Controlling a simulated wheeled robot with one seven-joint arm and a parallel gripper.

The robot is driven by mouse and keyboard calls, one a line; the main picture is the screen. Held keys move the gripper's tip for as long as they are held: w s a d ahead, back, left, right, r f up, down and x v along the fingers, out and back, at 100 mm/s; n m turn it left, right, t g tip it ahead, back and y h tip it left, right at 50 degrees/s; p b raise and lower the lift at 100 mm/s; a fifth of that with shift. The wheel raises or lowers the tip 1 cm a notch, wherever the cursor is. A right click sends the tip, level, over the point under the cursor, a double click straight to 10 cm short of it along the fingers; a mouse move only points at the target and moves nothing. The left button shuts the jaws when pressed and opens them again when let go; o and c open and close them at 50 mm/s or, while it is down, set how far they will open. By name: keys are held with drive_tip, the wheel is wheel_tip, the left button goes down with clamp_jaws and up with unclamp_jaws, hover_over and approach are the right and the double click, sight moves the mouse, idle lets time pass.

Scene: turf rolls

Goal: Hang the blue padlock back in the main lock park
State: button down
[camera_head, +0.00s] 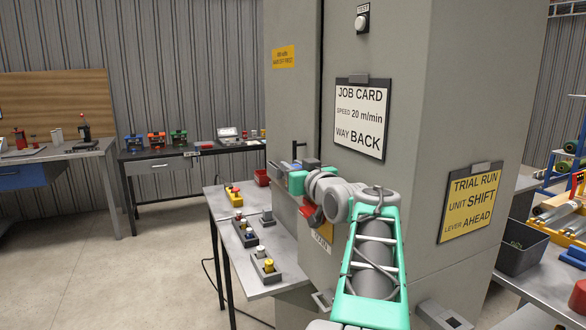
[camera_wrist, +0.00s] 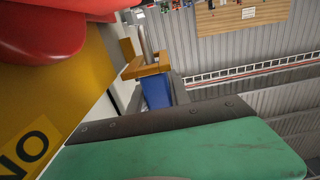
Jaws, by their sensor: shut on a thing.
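My gripper (camera_head: 297,180) is at the left side of the grey machine cabinet, just above a red switch handle (camera_head: 312,216) on a yellow plate (camera_head: 323,230). In the wrist view my gripper (camera_wrist: 150,70) is shut on a blue block, which looks like the blue padlock (camera_wrist: 157,92). The red handle (camera_wrist: 45,25) and yellow plate (camera_wrist: 45,95) are very near in the wrist view. I cannot make out the main lock park with certainty.
The grey cabinet (camera_head: 420,130) is close on the right of my gripper, with a job card (camera_head: 360,118) on it. A low table (camera_head: 230,205) with several small button boxes stands below left. A dark bench (camera_head: 160,152) is behind. The floor at left is clear.

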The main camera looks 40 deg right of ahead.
drive_tip(key=c, duration=1.1)
unclamp_jaws()
drive_tip(key=shift+f, duration=0.1)
drive_tip(key=shift+s, duration=0.1)
drive_tip(key=b+v, duration=0.1)
drive_tip(key=v, duration=0.6)
drive_tip(key=shift+s+a+b, duration=0.2)
drive_tip(key=shift+s+b, duration=0.1)
drive_tip(key=shift+b, duration=0.05)
